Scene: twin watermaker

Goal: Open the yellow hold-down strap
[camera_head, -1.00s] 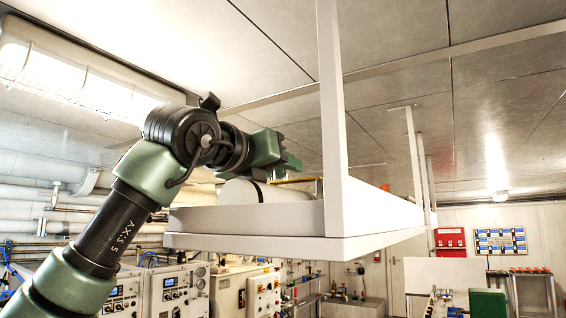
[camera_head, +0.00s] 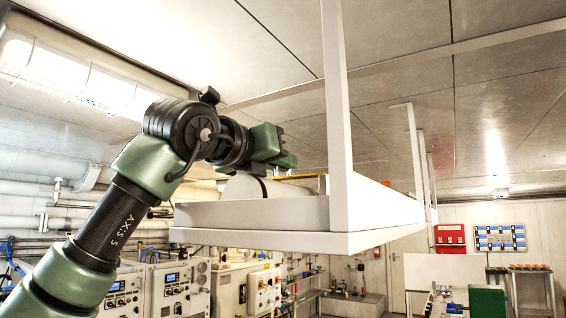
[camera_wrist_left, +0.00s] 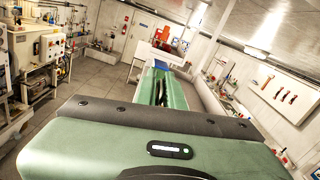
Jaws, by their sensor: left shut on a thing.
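My left gripper (camera_head: 288,160) is raised over the overhead shelf, just above and right of a white cylinder with a dark band (camera_head: 245,188). A thin yellow strip (camera_head: 304,177), which looks like the hold-down strap, shows right beside and below the fingertips. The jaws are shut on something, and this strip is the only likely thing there. The exact contact is hidden in the head view. In the left wrist view the green gripper body and fingers (camera_wrist_left: 162,88) fill the middle, and the strap cannot be made out. My right gripper is not in view.
The white shelf (camera_head: 290,241) hangs from the ceiling, with a raised edge and a white upright post (camera_head: 337,110) close right of the gripper. A caged lamp (camera_head: 75,75) is at upper left. Control cabinets (camera_head: 180,288) stand below.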

